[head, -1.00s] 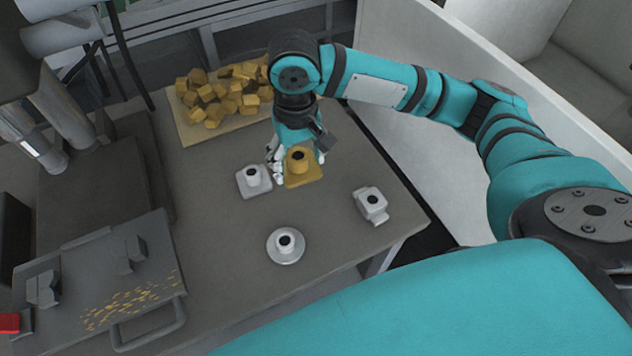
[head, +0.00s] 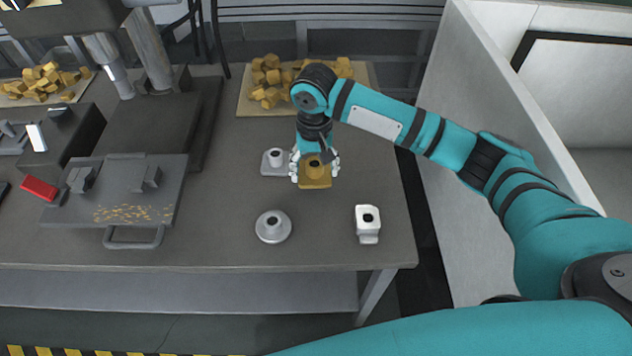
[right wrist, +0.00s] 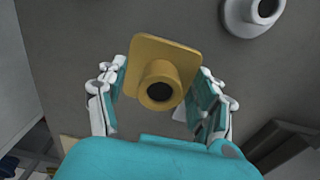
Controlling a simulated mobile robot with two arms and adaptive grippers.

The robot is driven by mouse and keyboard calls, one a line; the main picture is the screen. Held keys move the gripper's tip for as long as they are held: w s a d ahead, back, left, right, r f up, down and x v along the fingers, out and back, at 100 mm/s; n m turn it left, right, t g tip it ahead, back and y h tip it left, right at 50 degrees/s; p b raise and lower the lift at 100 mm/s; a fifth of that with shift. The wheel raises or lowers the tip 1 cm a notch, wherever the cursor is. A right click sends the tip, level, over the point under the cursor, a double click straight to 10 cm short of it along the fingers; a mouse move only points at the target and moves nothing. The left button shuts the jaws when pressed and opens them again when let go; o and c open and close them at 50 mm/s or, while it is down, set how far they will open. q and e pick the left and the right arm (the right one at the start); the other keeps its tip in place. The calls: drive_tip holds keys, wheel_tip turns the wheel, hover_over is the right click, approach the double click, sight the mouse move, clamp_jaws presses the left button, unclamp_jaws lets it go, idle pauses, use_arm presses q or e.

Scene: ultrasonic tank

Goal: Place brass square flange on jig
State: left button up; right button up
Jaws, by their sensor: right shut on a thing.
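The brass square flange (head: 316,182) has a square base and a round neck with a dark bore. My right gripper (head: 315,170) is shut on it, with fingers on both sides. In the right wrist view the flange (right wrist: 160,55) sits between the fingers (right wrist: 160,95), neck towards the camera. I cannot tell whether it is clear of the table. A grey plate (head: 75,213) with two upright blocks, a front handle and brass chips, apparently the jig, lies at the left of the table. Nothing sits between its blocks. My left gripper is not in view.
A grey square flange (head: 268,168) stands just left of the brass one. A round grey flange (head: 273,233) and a white fitting (head: 368,232) stand nearer the front edge. A tray of brass pieces (head: 244,104) lies behind. A machine column (head: 150,55) stands behind the plate.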

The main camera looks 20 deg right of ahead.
sight(316, 182)
drive_tip(key=shift+f, duration=0.3)
wheel_tip(316, 182, down, 4)
drive_tip(key=shift+r, duration=0.25)
drive_tip(key=shift+f, duration=0.55)
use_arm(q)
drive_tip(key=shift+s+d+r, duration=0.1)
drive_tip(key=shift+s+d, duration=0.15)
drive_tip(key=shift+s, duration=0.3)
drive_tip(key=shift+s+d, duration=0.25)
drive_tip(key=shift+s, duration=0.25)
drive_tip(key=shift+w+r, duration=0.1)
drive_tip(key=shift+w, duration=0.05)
use_arm(e)
drive_tip(key=o, duration=1.4)
drive_tip(key=shift+s+f, duration=0.1)
drive_tip(key=shift+f, duration=0.05)
drive_tip(key=shift+o, duration=1.2)
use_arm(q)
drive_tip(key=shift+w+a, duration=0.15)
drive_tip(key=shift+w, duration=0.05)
use_arm(e)
drive_tip(key=shift+o, duration=0.3)
